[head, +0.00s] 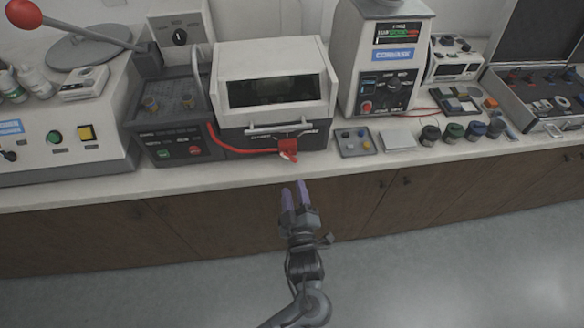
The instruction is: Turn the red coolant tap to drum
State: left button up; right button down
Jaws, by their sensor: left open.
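The red coolant tap (288,149) sits at the front lower edge of the white and dark cabinet machine (270,75), right of its middle. A red hose (240,150) runs from it to the left. Small markings near the tap are too small to read. My left gripper (294,188) has purple fingers, pointing up in the picture towards the tap. It is open and empty, in front of the counter edge, a short way below the tap in the picture and apart from it. My right gripper is not in view.
A long pale counter (190,182) carries the machines above brown cupboards. Left of the tap is a dark unit (178,148) with green and red buttons. Right of it are a small tray (355,142) and several dark jars. A red ball lever (24,14) juts out at upper left.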

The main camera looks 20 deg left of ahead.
aim_at(289, 159)
pick_arm(q)
jog(key=b+x, duration=0.1)
jog(key=x, duration=0.9)
jog(key=shift+w+r, duration=0.1)
jog(key=shift+w, duration=0.15)
grip_shut()
